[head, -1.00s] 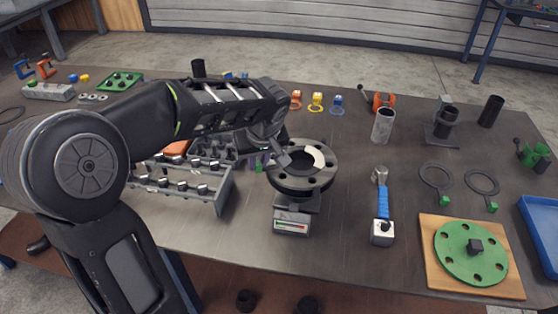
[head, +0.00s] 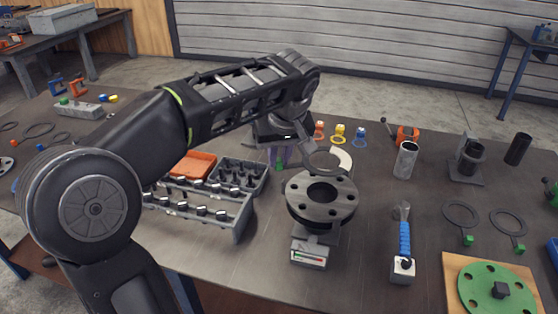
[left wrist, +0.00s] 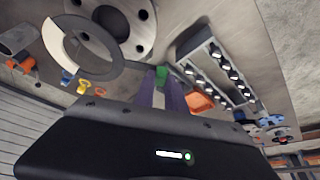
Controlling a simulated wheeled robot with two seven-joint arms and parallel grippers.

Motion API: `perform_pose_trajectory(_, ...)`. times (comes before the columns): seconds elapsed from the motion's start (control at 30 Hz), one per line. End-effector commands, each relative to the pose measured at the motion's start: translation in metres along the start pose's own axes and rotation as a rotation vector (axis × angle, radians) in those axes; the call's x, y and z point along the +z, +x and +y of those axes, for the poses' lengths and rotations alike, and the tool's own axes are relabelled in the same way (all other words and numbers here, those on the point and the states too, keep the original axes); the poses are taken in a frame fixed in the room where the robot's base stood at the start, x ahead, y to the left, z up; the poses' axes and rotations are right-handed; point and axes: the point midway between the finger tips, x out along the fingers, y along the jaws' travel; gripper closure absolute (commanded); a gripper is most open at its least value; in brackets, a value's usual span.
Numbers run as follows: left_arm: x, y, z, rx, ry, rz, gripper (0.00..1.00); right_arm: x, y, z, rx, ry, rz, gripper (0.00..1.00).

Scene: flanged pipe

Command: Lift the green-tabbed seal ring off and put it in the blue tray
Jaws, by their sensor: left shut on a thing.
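The seal ring (head: 343,158) is a thin flat ring, part dark grey and part pale. It hangs just above and behind the flange (head: 305,208), clear of its face. Its green tab (head: 280,164) is between the fingers of my left gripper (head: 279,155), which is shut on it. In the left wrist view the ring (left wrist: 52,42) extends left from the fingers, with the green tab (left wrist: 161,72) between the fingertips. The flange's bolt holes and bore are exposed. The blue tray (head: 552,254) is cut off at the right edge. My right gripper is out of view.
A blue-handled tool (head: 405,240) lies right of the flange. Two green-tabbed rings (head: 462,214) and a green disc on a wooden board (head: 484,290) lie farther right. A grey fastener tray (head: 240,228) is left of the flange. Grey cylinders (head: 405,160) stand behind.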

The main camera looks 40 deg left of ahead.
Motion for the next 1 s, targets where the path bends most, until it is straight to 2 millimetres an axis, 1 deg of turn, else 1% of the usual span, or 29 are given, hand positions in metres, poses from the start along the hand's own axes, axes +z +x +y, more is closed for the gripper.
perform_pose_trajectory(0.47, -0.001, -0.001, 0.000, 0.000, 0.000, 0.001, 1.00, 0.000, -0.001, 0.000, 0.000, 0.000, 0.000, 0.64)
perform_pose_trajectory(1.0, -0.013, -0.032, 0.000, 0.001, 0.000, 0.001, 1.00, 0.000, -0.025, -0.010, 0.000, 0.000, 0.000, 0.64)
